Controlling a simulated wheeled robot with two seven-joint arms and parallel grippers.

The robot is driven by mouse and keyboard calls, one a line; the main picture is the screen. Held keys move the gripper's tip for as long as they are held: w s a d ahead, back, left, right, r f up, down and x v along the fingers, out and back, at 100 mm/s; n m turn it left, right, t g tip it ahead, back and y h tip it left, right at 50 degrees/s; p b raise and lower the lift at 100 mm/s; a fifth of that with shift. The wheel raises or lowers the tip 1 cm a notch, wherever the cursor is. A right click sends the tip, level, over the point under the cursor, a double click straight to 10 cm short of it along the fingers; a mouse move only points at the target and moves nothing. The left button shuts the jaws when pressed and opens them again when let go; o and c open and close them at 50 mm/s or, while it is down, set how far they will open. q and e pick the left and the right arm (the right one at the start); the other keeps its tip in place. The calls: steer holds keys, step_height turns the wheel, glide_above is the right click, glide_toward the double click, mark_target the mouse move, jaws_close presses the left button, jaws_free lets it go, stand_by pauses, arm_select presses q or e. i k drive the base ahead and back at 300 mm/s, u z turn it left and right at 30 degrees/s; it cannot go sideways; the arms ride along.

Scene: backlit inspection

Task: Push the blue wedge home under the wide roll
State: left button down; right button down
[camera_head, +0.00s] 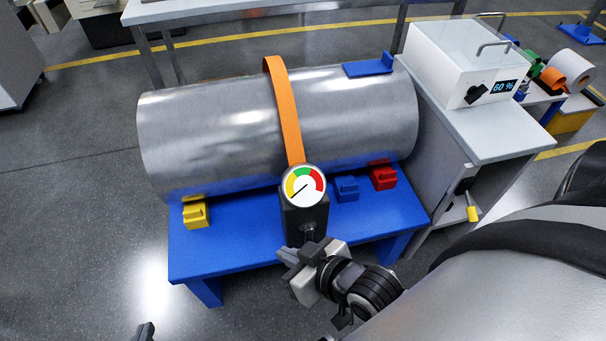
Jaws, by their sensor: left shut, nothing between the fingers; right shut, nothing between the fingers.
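The wide roll (225,120) is a large shiny metal cylinder lying across a blue stand (240,240), with an orange strap (285,110) over it. The blue wedge (346,188) sits on the stand at the roll's front, right of the gauge; I cannot tell whether it touches the roll. A red wedge (383,177) is to its right, and a yellow wedge (195,213) is at the far left. My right gripper (286,256) is shut and empty, below and left of the blue wedge, in front of the gauge box. My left gripper (146,331) barely shows at the bottom edge, shut and empty.
A round gauge (303,185) on a dark box stands at the roll's front, its needle pointing into yellow. A grey cabinet (480,140) on the right carries a white box (455,65) reading 60 %. Floor left of the stand is clear.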

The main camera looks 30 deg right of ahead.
mark_target(343, 177)
steer(key=u, duration=1.85)
steer(key=k, duration=2.2)
steer(key=z, duration=2.35)
steer(key=i, duration=1)
steer(key=u, duration=0.05)
